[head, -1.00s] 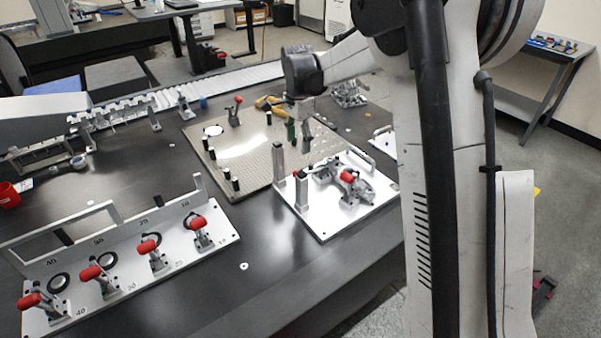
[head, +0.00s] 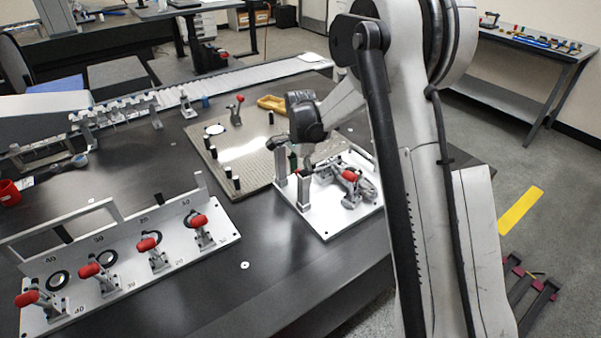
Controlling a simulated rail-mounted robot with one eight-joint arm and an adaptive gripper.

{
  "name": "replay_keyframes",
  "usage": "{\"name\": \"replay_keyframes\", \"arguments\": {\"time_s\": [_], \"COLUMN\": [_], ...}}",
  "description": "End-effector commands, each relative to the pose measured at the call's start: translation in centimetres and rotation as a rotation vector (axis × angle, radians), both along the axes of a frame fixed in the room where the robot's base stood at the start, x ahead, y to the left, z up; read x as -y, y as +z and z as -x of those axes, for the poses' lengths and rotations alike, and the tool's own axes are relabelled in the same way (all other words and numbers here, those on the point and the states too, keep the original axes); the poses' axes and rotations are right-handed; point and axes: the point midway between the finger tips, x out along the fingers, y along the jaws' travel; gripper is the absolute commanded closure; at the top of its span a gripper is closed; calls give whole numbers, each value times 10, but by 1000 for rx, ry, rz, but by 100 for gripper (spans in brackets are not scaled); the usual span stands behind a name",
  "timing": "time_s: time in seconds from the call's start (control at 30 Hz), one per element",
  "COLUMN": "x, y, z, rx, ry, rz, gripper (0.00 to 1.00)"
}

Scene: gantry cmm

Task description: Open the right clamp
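A white fixture plate (head: 330,223) lies on the dark table, right of centre. On its right part stands a toggle clamp with a red grip (head: 351,175) and grey metal body; this is the right-hand red grip that shows there. Grey upright posts (head: 281,160) stand at the plate's left side. My gripper (head: 307,166) points down from its dark wrist, over the plate's back left part, left of the red grip and apart from it. Its fingers are small and partly lost among the posts, so their opening cannot be made out.
A perforated metal plate (head: 240,148) with black pegs and a clamp (head: 236,108) lies behind left. A white panel (head: 130,262) with several red-handled clamps is at front left. The table's middle front is clear.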

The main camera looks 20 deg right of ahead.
Motion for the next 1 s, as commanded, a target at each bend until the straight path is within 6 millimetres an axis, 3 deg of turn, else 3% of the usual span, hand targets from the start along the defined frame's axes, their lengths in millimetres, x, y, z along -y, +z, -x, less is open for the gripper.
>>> {"name": "replay_keyframes", "arguments": {"time_s": [0.17,0.57,0.83,1.0], "x": [0,0,-2,-13], "y": [0,0,1,5], "z": [0,0,0,-1], "rx": [0,0,-3,-19], "ry": [0,0,3,21], "rz": [0,0,-8,-53], "gripper": [48,100,100,100]}}
